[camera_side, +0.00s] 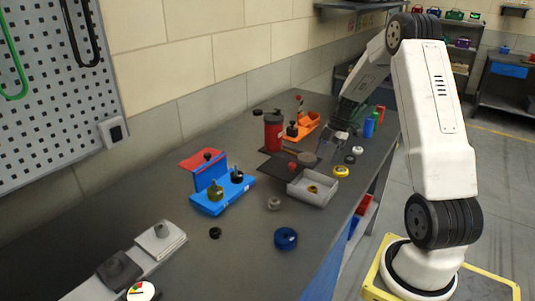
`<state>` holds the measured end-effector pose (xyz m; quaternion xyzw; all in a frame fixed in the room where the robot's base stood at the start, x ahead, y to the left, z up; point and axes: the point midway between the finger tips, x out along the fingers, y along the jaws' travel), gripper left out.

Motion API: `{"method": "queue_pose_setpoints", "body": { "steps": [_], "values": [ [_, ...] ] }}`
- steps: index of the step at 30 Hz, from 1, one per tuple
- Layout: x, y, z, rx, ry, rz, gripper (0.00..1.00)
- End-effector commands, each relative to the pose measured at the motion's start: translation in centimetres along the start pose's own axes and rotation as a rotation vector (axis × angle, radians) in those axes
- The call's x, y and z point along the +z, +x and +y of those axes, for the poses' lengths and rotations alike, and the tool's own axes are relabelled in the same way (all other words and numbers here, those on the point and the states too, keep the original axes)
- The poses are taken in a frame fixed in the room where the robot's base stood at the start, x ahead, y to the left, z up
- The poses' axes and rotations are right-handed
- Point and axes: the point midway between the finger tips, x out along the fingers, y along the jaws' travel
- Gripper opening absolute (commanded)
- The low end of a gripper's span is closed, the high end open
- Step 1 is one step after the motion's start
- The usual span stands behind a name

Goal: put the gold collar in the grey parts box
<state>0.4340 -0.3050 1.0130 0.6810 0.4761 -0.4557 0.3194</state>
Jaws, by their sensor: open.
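The grey parts box (306,198) is an open, shallow tray on the dark bench, right of the picture's middle. A small gold ring, which looks like the gold collar (312,189), lies inside it. A larger yellow ring (341,171) with a dark centre lies on the bench just outside the box, to its right. My gripper (326,151) is open, low over the bench beyond the box. It is apart from the gold ring; its fingertips are small and hard to make out, and I see nothing held.
A dark plate with a red knob (292,166) adjoins the box's far side. A red canister (273,133) and orange tray (305,128) stand behind. Small rings lie around the box. A blue open case (225,194) stands left; a blue disc (286,238) lies in front.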

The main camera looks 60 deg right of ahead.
Motion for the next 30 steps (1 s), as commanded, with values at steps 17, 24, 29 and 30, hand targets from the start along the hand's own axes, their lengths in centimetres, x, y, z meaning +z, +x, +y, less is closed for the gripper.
{"method": "queue_pose_setpoints", "body": {
  "steps": [17, 24, 29, 30],
  "values": [
    [0.0, -1.6, 0.0, -0.001, -0.001, 0.000, 0.83],
    [-0.1, -1.5, 0.0, -0.001, 0.000, -0.001, 0.83],
    [-0.7, -1.3, 0.0, -0.006, 0.022, -0.011, 0.83],
    [-1.1, -1.1, 0.0, -0.009, 0.035, -0.017, 0.83]
  ]
}}
